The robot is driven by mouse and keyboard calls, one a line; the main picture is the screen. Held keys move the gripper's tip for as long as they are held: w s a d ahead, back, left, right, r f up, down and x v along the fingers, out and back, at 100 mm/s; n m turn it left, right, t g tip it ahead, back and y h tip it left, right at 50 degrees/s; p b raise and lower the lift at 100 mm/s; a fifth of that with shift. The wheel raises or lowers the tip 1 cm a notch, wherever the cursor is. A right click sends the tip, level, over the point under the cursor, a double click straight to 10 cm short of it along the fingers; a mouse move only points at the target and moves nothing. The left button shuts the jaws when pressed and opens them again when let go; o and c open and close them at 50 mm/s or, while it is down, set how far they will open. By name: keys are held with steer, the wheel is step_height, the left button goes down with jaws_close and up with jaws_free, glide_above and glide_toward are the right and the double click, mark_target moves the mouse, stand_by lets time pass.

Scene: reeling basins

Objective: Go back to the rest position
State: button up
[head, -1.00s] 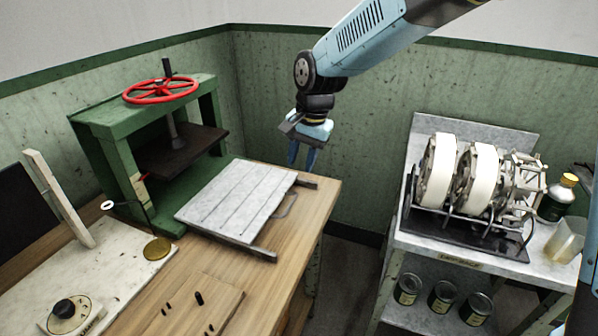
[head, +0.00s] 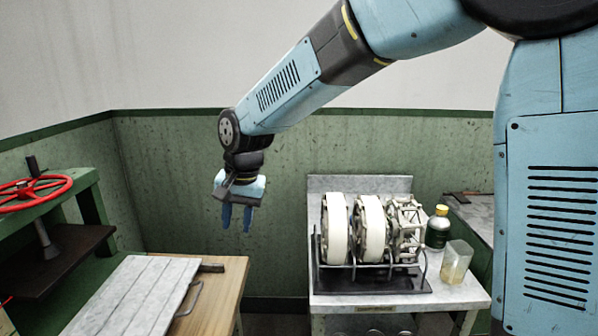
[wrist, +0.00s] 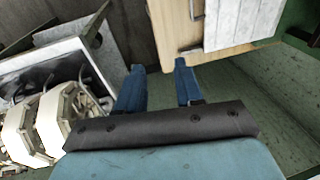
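My gripper (head: 237,218) hangs from my blue arm in the head view, fingers pointing down, in the air between the wooden table (head: 222,300) and the white-topped cart (head: 465,291). It shows a gap between its two blue fingers and holds nothing. In the wrist view my gripper (wrist: 158,82) also has its fingers apart, with only floor and furniture edges beyond them.
A grey slatted board (head: 135,295) lies on the wooden table beside a green press with a red handwheel (head: 35,190). The cart bears white reels on a rack (head: 368,230), a dark bottle (head: 438,230) and a clear beaker (head: 456,262).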

steer(key=s+d+r+t, duration=0.15)
steer(key=d+r, duration=0.25)
steer(key=d, duration=0.8)
steer(key=s+d+r+t, duration=0.15)
steer(key=d+r, duration=0.25)
steer(key=d, duration=0.7)
steer(key=s+d+t+h, duration=0.1)
steer(key=s+d+h, duration=0.1)
steer(key=s+d, duration=1)
steer(key=d, duration=0.3)
steer(key=shift+s+d+t, duration=0.15)
steer(key=shift+s+t, duration=0.05)
steer(key=shift+t, duration=0.1)
